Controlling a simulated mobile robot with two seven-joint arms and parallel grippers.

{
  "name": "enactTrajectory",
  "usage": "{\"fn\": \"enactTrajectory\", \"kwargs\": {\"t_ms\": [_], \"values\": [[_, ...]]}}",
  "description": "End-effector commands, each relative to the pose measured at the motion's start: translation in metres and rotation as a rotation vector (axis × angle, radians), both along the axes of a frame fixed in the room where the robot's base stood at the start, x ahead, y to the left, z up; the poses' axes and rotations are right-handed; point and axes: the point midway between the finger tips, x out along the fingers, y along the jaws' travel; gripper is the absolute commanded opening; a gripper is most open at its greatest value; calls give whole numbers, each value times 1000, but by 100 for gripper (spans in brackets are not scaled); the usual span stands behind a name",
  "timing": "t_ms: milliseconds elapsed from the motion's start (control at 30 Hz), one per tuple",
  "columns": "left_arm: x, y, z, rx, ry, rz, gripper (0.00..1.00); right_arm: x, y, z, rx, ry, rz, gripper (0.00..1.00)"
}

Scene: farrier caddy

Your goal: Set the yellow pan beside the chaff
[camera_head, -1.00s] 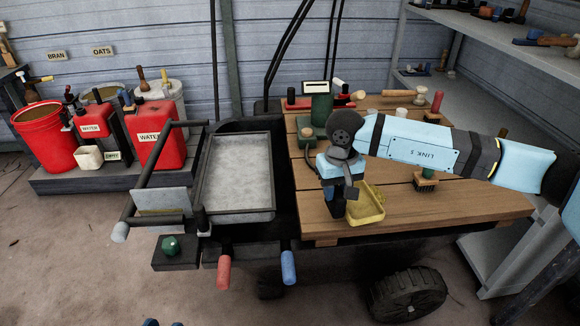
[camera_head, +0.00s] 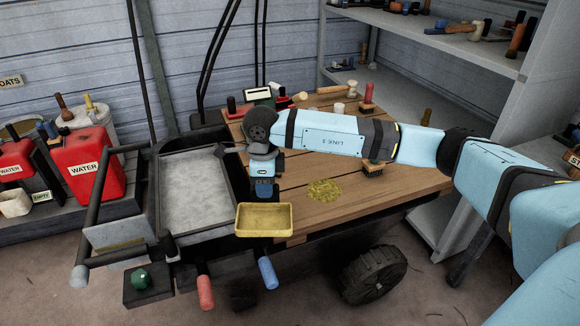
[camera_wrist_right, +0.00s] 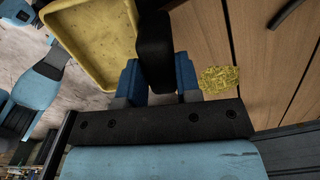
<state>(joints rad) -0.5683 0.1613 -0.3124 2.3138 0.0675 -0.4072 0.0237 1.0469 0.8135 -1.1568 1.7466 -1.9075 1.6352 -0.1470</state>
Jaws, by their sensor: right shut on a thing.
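The yellow pan (camera_head: 264,232) is a shallow rectangular tray. It is at the front-left corner of the wooden deck in the head view, partly out past its edge. My right gripper (camera_head: 262,194) is shut on the pan's far side; a dark block sits between its fingers in the wrist view (camera_wrist_right: 158,75). The pan's inside looks empty there (camera_wrist_right: 100,40). The chaff (camera_head: 325,190) is a small flat yellow-green heap on the boards, right of the pan and apart from it. It also shows in the wrist view (camera_wrist_right: 220,79). My left gripper is out of view.
The wooden deck (camera_head: 400,192) has bare boards around the chaff. A brush (camera_head: 372,168) stands to the right. A grey metal tray (camera_head: 195,190) lies to the left. Red and blue handles (camera_head: 266,272) stick out below the pan.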

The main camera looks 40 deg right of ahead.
Motion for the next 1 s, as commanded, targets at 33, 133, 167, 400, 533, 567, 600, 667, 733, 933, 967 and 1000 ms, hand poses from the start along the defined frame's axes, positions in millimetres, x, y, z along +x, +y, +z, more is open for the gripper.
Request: {"fn": "enactTrajectory", "kwargs": {"t_ms": [33, 133, 167, 400, 533, 567, 600, 667, 733, 933, 967, 1000], "values": [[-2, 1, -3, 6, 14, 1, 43, 0, -4, 2, 0, 2, -129, 0], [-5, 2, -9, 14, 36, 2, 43, 0, -11, 3, 0, 6, -419, 0], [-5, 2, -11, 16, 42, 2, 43, 0, -13, 4, 0, 7, -505, 0], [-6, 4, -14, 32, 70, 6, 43, 1, -31, 8, 1, 15, -1200, 0], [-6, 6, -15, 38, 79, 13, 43, 0, -41, 10, -1, 18, -1577, 0], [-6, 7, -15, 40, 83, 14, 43, 0, -43, 10, -1, 18, -1663, 0], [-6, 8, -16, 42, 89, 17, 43, 0, -46, 11, 0, 19, -1780, 0], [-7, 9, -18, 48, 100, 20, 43, 0, -51, 12, 0, 20, -1952, 0], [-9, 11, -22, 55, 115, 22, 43, 0, -56, 13, -1, 21, -2145, 0], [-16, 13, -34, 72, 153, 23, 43, -1, -68, 15, -1, 21, -2580, 0], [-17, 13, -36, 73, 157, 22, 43, -1, -69, 15, 0, 21, -2626, 0], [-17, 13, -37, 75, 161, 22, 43, -1, -71, 16, 0, 20, -2677, 0]]}}
